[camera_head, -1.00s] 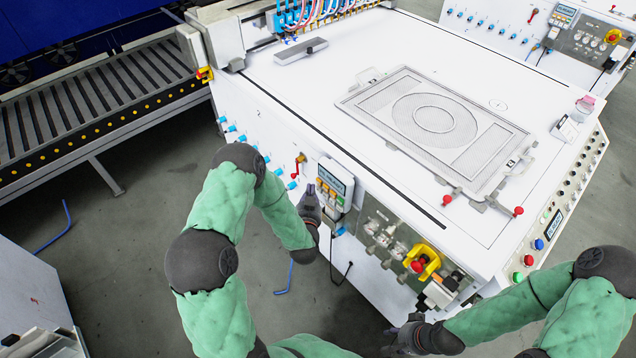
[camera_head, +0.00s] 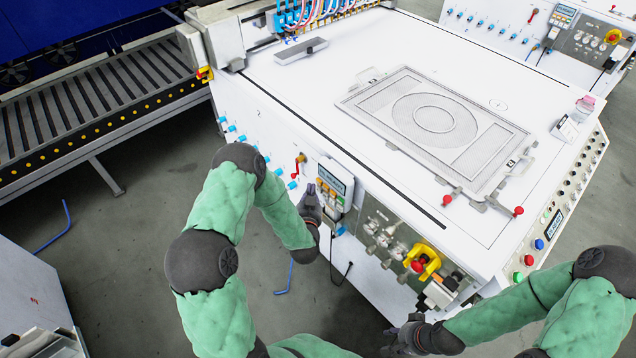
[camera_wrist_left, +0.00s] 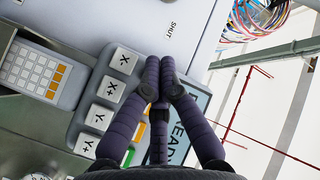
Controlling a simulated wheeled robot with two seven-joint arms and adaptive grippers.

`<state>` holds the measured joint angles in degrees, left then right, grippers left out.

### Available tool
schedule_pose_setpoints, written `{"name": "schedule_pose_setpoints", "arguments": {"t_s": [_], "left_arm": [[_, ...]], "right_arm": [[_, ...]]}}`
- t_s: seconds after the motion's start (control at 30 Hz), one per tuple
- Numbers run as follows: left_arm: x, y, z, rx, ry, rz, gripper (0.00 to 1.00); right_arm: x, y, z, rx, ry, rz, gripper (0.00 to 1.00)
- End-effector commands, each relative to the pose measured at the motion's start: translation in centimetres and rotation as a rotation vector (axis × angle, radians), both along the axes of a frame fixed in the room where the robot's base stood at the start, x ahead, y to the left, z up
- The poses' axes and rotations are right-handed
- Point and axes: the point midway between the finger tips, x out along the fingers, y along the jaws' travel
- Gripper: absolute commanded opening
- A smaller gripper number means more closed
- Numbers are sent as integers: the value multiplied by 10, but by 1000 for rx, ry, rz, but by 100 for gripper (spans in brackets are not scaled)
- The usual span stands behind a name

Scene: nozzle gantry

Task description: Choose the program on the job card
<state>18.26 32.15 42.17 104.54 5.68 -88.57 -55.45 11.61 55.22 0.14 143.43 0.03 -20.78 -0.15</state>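A grey control box (camera_head: 335,184) with a display and coloured keys is mounted on the near left side of the white machine.
A framed screen (camera_head: 436,125) lies on the white tabletop, with red knobs at its near edge. A yellow-collared red stop knob (camera_head: 421,262) and valves sit right of the control box. A button panel (camera_head: 553,220) runs along the right edge. A roller conveyor (camera_head: 90,95) stands left.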

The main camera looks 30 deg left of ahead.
Motion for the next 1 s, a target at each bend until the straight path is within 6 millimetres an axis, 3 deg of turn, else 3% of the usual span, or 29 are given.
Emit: {"name": "schedule_pose_setpoints", "arguments": {"t_s": [1.0], "left_arm": [[10, -4, 0, 0, -1, -1, 0]], "right_arm": [[0, 0, -4, 0, 0, 0, 40]]}}
